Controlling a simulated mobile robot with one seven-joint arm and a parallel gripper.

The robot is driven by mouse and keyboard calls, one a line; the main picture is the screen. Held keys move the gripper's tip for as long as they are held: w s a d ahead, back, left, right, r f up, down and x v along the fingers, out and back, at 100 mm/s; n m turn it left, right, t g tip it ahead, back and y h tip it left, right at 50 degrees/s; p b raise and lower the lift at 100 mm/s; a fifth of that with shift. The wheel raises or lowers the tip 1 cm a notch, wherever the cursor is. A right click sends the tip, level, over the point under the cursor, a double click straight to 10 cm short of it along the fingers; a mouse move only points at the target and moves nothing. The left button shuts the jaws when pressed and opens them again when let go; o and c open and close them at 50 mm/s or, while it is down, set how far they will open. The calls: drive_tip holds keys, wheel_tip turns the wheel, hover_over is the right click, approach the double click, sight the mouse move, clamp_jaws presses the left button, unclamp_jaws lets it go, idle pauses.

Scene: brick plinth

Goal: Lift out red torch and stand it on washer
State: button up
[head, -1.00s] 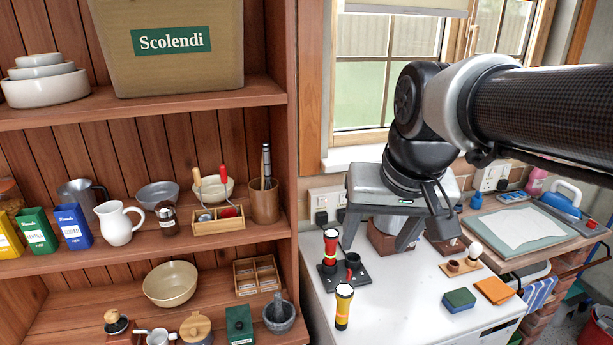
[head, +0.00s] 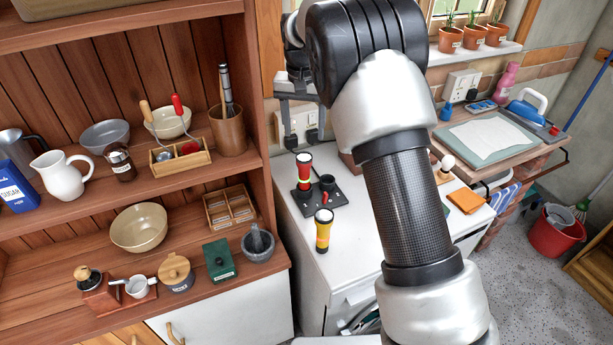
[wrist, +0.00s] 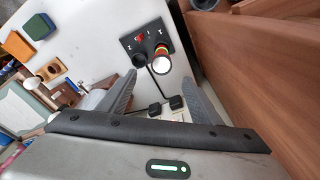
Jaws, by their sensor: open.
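The red torch (head: 304,172) stands upright in a black holder (head: 338,196) on the white washer top (head: 292,222). In the wrist view the red torch (wrist: 162,57) shows its pale round end towards the camera, in the black holder (wrist: 142,37) beside an empty socket. My gripper (wrist: 160,72) is open and empty, its two fingers spread below the torch in the picture and apart from it. In the head view my gripper is partly hidden behind my arm, behind and above the holder. Its height over the torch is hard to tell.
A yellow torch (head: 323,230) stands on the washer in front of the holder. The wooden shelf unit (head: 262,135) rises close on the left. Sockets with black plugs (head: 297,125) are on the wall behind.

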sight(305, 157)
drive_tip(key=f, duration=0.6)
drive_tip(key=w+f, duration=0.1)
drive_tip(key=f, duration=0.3)
drive_tip(key=shift+d+f+p, duration=0.1)
drive_tip(key=shift+p, duration=0.25)
drive_tip(key=shift+w+f+p, duration=0.25)
drive_tip(key=shift+f+p, duration=0.05)
drive_tip(key=shift+f, duration=1.05)
drive_tip(key=shift+w+f+p, duration=0.25)
drive_tip(key=shift+f, duration=1.05)
drive_tip(key=c, duration=1.3)
